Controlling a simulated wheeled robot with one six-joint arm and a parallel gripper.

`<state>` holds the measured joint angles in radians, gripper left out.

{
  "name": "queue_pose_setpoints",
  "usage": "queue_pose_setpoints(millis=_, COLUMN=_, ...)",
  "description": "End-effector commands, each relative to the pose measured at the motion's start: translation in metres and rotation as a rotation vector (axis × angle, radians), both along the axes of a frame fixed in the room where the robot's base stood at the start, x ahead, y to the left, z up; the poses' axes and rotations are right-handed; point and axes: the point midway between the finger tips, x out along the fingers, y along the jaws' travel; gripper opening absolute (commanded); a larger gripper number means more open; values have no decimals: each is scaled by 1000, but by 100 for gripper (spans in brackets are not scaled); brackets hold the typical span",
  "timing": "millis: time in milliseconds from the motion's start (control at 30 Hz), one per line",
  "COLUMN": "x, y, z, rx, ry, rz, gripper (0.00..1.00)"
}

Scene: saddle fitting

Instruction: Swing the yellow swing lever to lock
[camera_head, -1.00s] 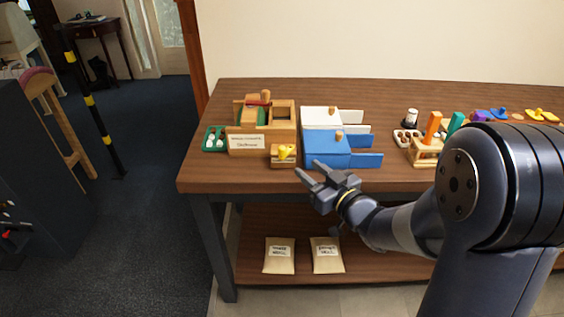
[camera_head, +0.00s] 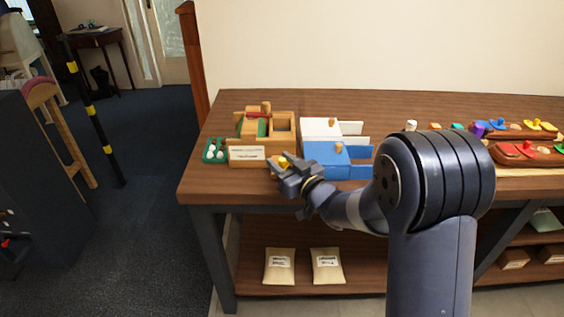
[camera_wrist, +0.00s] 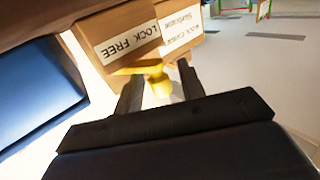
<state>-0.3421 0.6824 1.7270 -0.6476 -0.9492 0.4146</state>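The yellow swing lever (camera_head: 284,161) sits on a small wooden block at the front of the bench, mostly hidden behind my gripper in the head view. In the wrist view the yellow lever (camera_wrist: 150,72) lies in front of a wooden block (camera_wrist: 118,38) labelled "LOCK" and "FREE". My gripper (camera_wrist: 158,90) is open, with one finger on each side of the lever's yellow knob. Gaps seem to show between knob and fingers; contact cannot be told. In the head view my gripper (camera_head: 280,168) is over the bench's front edge.
A second labelled wooden box (camera_wrist: 182,30) stands close behind the block. The blue box (camera_head: 325,153) is just right of my gripper, with the white box (camera_head: 320,128) behind it. A green tray (camera_head: 209,155) stands at the left. Two pouches (camera_head: 279,266) lie on the lower shelf.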

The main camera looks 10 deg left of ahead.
Motion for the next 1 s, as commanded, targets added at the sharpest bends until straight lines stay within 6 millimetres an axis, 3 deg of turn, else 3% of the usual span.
queue_pose_setpoints(millis=167, x=0, y=0, z=0, rx=0, ry=0, rz=0, gripper=38)
queue_pose_setpoints(millis=633, x=0, y=0, z=0, rx=-1, ry=1, rz=0, gripper=0)
queue_pose_setpoints(millis=1000, x=0, y=2, z=-3, rx=0, ry=-1, rz=-31, gripper=0)
